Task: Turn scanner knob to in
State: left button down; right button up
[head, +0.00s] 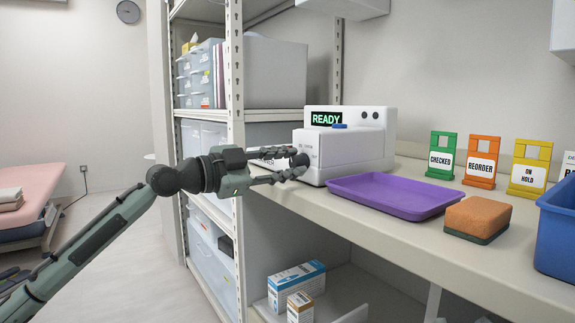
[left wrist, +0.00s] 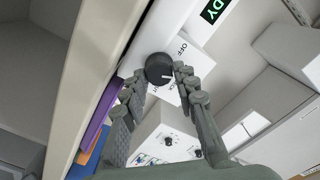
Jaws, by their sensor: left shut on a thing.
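The white scanner (head: 355,148) stands at the left end of the counter, its green screen reading READY. Its round dark knob (left wrist: 158,67) shows in the left wrist view with a short white pointer mark. A label with the word OFF is beside it; other lettering is partly covered by a finger. My left gripper (head: 284,166) is at the scanner's left side. In the left wrist view its two fingers lie on either side of the knob, shut on it. My right gripper is not in view.
A purple tray (head: 395,196) and an orange sponge (head: 477,218) lie to the right of the scanner. Coloured sign cards, including the green CHECKED card (head: 441,155), stand behind them. A blue bin (head: 557,235) is at the far right. A shelf rack's upright (head: 236,80) stands close behind my left gripper.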

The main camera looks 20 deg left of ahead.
pick_arm(q)
jog(key=c, duration=1.2)
grip_release()
jog(key=shift+v, duration=6.05)
